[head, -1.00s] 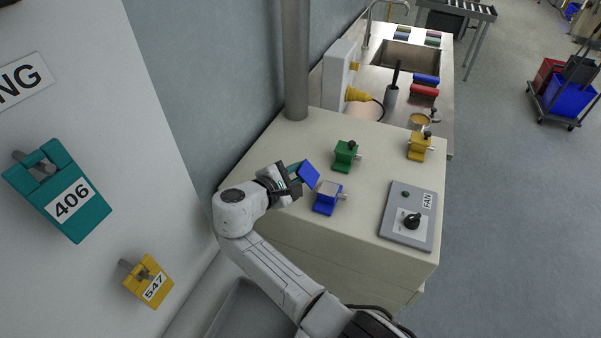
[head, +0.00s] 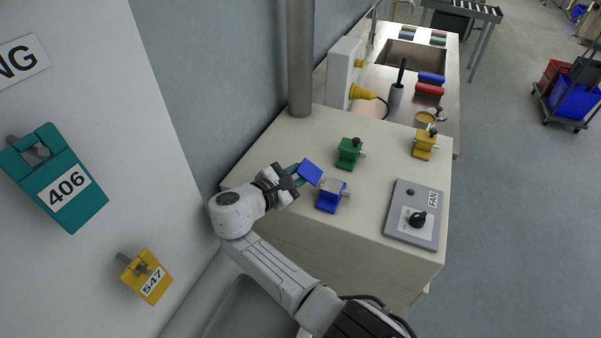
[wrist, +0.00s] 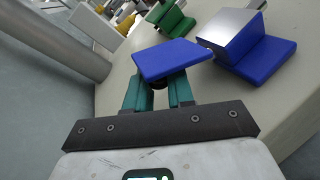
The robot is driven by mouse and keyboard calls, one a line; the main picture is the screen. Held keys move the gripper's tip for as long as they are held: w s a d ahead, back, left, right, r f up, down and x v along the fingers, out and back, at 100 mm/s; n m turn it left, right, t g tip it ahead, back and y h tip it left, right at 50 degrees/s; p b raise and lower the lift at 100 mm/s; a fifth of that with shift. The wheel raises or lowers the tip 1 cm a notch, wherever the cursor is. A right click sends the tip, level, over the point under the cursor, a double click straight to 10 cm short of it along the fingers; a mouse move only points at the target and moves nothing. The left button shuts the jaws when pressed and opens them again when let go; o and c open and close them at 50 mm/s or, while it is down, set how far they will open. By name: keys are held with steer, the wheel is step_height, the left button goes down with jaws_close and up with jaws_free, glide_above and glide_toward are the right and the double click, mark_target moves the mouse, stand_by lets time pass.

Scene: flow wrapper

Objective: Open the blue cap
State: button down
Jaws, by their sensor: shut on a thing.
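The blue cap (head: 310,172) is a flat blue plate, tilted, just left of and above the blue-based fitting (head: 328,208) with its grey metal body. In the wrist view, the cap (wrist: 170,57) lies across the tips of my teal fingers, and its right edge comes close to the fitting (wrist: 265,62). I cannot tell whether they touch or are joined. My gripper (wrist: 158,92) is shut on the cap from its underside, where a small dark part shows between the fingers. It also shows in the head view (head: 294,174), at the table's left side.
A green fitting (head: 349,154) and a yellow fitting (head: 425,145), each with a black knob, stand behind on the cream top. A grey FAN panel (head: 415,228) lies at the right. A grey post (head: 300,60) rises at the back left.

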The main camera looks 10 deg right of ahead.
mark_target(303, 169)
steer(key=c, duration=1.1)
jaws_free()
steer(key=shift+r, duration=0.5)
steer(key=r, duration=0.2)
steer(key=s+r, duration=0.1)
steer(key=r, duration=0.1)
steer(key=shift+s+d+r+p, duration=0.1)
steer(key=shift+s+d+p, duration=0.05)
steer(key=shift+p, duration=0.2)
steer(key=s+r+b, duration=0.1)
steer(key=s+r, duration=0.6)
steer(key=s, duration=0.5)
steer(key=shift+s+d+r, duration=0.35)
steer(key=shift+r, duration=0.05)
